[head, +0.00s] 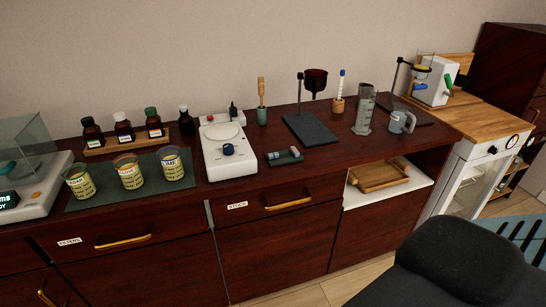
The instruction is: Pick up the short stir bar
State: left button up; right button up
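A small dark holder (284,160) lies on the dark wood counter, just right of the white stirrer plate (228,150). Small grey and pale pieces rest on it. They are too small to tell which one is the short stir bar, or whether it is there. Neither of my grippers is in view.
A dark stand base (309,131) with a funnel is behind the holder. A glass cylinder (365,110) and a jug (402,121) stand to the right. Labelled beakers (128,173) are on the left. The counter front right of the holder is clear.

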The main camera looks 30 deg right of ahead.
aim_at(275, 155)
jog(key=i+j, duration=0.35)
jog(key=i, duration=0.15)
jog(key=i+j, duration=0.3)
jog(key=i, duration=0.2)
jog(key=z, duration=1.3)
